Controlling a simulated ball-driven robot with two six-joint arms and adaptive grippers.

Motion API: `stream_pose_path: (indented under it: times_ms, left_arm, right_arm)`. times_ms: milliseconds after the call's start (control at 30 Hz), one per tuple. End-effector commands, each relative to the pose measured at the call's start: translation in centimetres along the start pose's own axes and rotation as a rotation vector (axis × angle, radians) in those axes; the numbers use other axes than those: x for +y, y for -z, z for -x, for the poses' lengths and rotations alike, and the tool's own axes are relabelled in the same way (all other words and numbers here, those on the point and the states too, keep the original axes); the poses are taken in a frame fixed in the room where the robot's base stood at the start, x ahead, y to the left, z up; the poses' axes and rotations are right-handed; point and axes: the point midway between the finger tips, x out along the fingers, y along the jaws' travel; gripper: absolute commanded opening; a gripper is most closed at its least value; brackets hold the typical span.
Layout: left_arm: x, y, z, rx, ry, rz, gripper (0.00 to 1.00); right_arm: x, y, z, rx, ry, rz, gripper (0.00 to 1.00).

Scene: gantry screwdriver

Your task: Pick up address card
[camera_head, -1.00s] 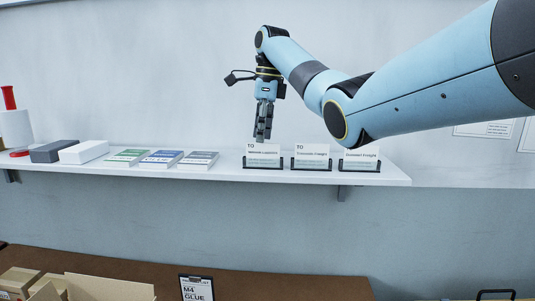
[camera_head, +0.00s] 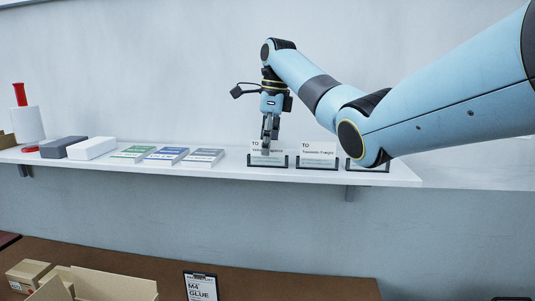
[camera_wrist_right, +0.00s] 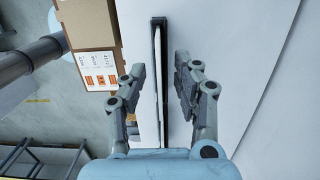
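Several address cards stand upright in dark holders near the right end of the white shelf. The left card (camera_head: 257,147) is partly hidden by my right gripper (camera_head: 267,150). The middle card (camera_head: 318,149) is in clear view, and my right forearm covers most of the right one. In the right wrist view, my right gripper (camera_wrist_right: 159,72) points down with its fingers apart, one on each side of a thin white card edge (camera_wrist_right: 157,85) in its dark holder (camera_wrist_right: 164,22). The fingers do not appear closed on it. My left gripper is not in view.
Below, a brown table holds cardboard boxes (camera_head: 105,284) and a clipboard (camera_head: 201,287).

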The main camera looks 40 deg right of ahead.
Motion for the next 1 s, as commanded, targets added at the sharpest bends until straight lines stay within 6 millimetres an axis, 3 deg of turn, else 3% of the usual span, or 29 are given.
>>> stream_pose_path:
  times_ms: [267,500,1000]
  left_arm:
    - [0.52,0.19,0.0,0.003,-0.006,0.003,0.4]
    - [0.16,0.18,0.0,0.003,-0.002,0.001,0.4]
    - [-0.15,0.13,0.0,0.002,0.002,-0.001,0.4]
  right_arm:
    - [0.0,0.01,-0.05,0.0,0.0,0.0,0.29]
    - [0.0,0.01,-0.04,0.0,0.0,0.0,0.0]
    - [-0.03,-0.07,0.43,-0.001,0.001,0.0,0.0]
